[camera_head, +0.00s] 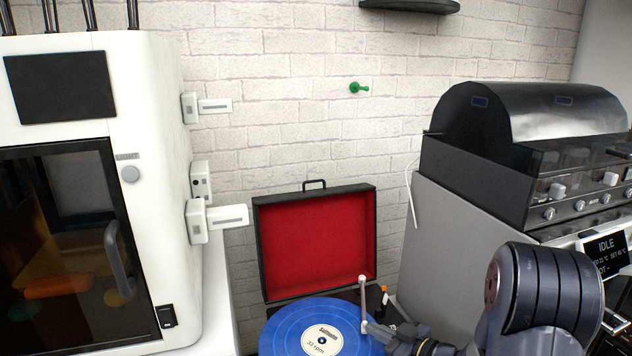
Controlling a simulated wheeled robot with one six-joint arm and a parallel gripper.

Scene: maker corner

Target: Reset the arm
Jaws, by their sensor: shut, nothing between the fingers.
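My arm enters at the lower right, with a large dark grey joint and a yellow ring near its end. My gripper (372,328) is shut and empty, partly cut off by the bottom edge. In the picture it lies at the right rim of a blue record (292,331) with a cream label; I cannot tell whether it touches. A thin pale upright piece (363,300), perhaps the tonearm, shows just behind my gripper. The record lies on a suitcase record player, whose red-lined lid (316,243) stands open.
A white machine with a dark glass door (60,250) stands on the left, with switch boxes (196,221) on its side. A grey cabinet (440,240) carries a black and silver machine (530,150) on the right. A green knob (358,87) sits on the brick wall.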

